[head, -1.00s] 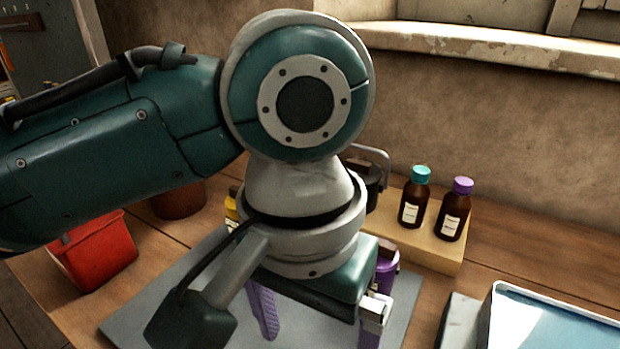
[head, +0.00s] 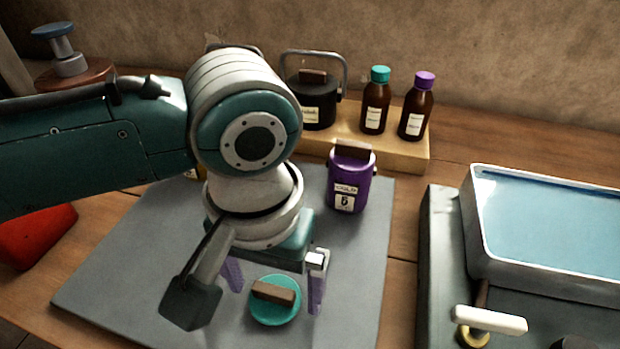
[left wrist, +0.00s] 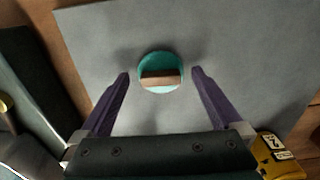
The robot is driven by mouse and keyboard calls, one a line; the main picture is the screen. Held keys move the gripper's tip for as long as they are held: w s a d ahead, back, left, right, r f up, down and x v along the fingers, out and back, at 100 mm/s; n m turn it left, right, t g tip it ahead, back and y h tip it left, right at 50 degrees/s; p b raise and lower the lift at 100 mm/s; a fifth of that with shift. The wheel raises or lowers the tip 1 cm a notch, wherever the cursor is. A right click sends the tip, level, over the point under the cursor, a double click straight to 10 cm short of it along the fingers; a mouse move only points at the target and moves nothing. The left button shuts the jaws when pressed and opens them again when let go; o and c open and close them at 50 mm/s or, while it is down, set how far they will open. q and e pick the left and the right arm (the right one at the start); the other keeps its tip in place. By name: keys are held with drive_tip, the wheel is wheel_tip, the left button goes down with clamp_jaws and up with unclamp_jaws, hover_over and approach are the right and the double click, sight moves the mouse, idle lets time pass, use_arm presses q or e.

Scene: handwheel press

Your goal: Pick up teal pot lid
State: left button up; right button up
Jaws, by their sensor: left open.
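The teal pot lid (head: 276,310) is a round disc with a brown bar handle across its top. It lies flat on the grey mat (head: 356,262) near the front. My left gripper (head: 275,300) is open, its two purple fingers spread to either side of the lid in the head view. In the left wrist view the lid (left wrist: 161,79) sits centred ahead, between and slightly beyond the open fingertips (left wrist: 160,72). The fingers do not touch it. My right gripper is not in view.
A purple pot (head: 349,185) stands on the mat behind the lid. A wooden riser (head: 400,152) holds a black pot (head: 318,105) and two brown bottles (head: 376,105). A blue-topped tray (head: 545,225) is at right, a red bin (head: 35,235) at left. The yellow object (left wrist: 280,150) shows at the wrist view's corner.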

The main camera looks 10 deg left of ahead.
use_arm(q)
drive_tip(key=shift+f, duration=0.3)
drive_tip(key=shift+r, duration=0.1)
drive_tip(key=c, duration=1.3)
drive_tip(key=shift+o, duration=0.2)
